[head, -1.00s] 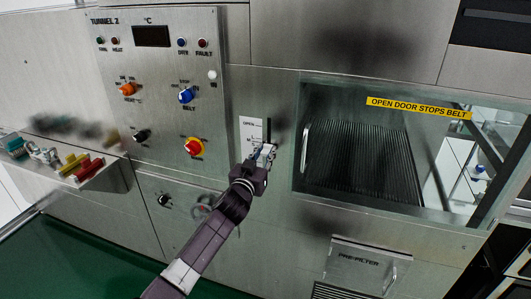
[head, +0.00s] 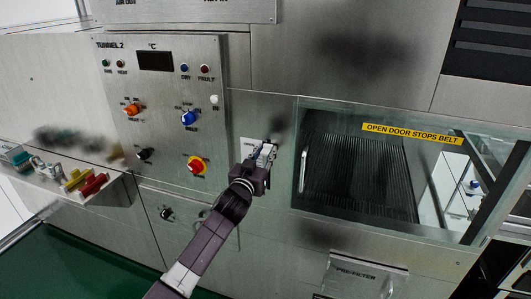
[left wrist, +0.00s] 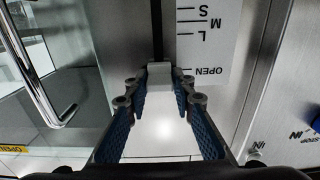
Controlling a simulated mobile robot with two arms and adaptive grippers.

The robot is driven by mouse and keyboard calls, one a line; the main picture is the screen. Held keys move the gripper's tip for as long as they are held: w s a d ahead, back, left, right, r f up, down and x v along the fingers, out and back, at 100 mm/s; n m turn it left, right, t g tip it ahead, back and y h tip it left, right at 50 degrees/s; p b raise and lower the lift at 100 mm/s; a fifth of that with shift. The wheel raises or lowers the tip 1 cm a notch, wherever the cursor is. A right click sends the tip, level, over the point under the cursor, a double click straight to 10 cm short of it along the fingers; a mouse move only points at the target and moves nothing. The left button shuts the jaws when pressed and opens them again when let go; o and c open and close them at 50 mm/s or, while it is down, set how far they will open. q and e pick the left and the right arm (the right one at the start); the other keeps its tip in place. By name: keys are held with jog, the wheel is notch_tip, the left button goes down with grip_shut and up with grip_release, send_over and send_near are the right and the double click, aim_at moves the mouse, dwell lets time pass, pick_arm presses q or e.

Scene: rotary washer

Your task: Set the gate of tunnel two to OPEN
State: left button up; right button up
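The gate of tunnel two has a grey handle (left wrist: 160,72) in a dark vertical slot (left wrist: 156,25). A white scale plate (left wrist: 205,45) beside the slot carries OPEN, L, M and S; the wrist view shows it upside down. The handle stands about level with the OPEN mark. My left gripper (left wrist: 160,90) has its blue-padded fingers on both sides of the handle and looks shut on it. In the head view, my left gripper (head: 264,152) covers the handle and most of the scale plate (head: 246,144). My right gripper is not in view.
The TUNNEL 2 control panel (head: 165,110) with knobs and lamps is left of the gate. A glass door (head: 365,175) with a vertical handle (head: 303,170) is close on the right. A small shelf (head: 100,190) with coloured items is far left.

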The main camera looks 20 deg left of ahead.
pick_arm(q)
jog(key=o, duration=0.3)
jog(key=shift+f, duration=0.1)
jog(key=shift+o, duration=0.2)
jog(key=s, duration=1.2)
jog(key=shift+a, duration=0.25)
jog(key=shift+d, duration=0.1)
